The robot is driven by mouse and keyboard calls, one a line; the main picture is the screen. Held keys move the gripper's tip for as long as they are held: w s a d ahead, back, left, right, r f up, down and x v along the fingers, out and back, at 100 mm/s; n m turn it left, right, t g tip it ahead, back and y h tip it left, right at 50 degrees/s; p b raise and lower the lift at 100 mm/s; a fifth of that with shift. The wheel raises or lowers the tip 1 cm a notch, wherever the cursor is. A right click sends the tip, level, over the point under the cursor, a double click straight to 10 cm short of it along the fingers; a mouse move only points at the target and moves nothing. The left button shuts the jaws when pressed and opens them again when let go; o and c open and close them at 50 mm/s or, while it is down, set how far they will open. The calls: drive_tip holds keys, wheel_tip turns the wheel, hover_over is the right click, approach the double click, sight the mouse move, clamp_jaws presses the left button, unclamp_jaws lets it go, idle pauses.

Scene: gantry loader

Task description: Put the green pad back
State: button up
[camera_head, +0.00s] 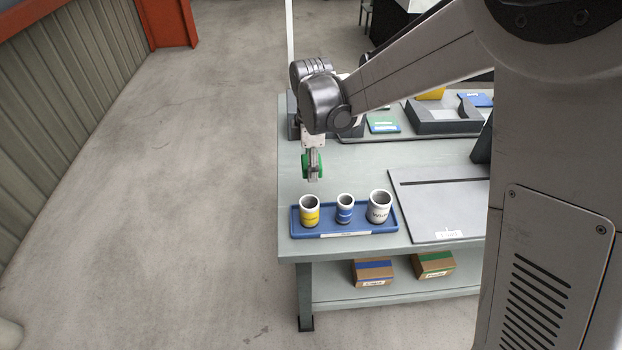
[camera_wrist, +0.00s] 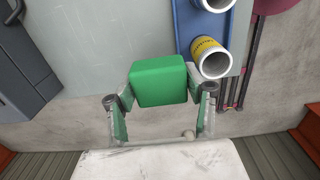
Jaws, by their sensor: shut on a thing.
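The green pad (camera_wrist: 160,81) is a rounded green block. In the wrist view it sits between the two fingertips of my gripper (camera_wrist: 160,92), which is shut on it. In the head view my gripper (camera_head: 313,172) points down above the left part of the table, behind the blue tray, and the green pad (camera_head: 306,164) shows at its fingers. It appears to be held clear of the tabletop. A flat green labelled piece (camera_head: 382,122) lies farther back on the table, partly behind my arm.
A blue tray (camera_head: 344,234) at the front left holds a yellow-banded cup (camera_head: 309,215), a blue-banded cup (camera_head: 345,213) and a larger white cup (camera_head: 379,210). A grey mat (camera_head: 440,200) lies to its right. Grey fixtures (camera_head: 440,127) stand at the back. The tabletop between is clear.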

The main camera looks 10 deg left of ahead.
drive_tip(key=shift+a, duration=0.3)
hover_over(333, 176)
wheel_tip(333, 176, down, 7)
drive_tip(key=shift+r, duration=0.1)
drive_tip(key=shift+f, duration=2.05)
drive_tip(key=shift+f, duration=0.15)
drive_tip(key=o, duration=1.1)
wheel_tip(333, 176, up, 12)
drive_tip(key=shift+r, duration=0.2)
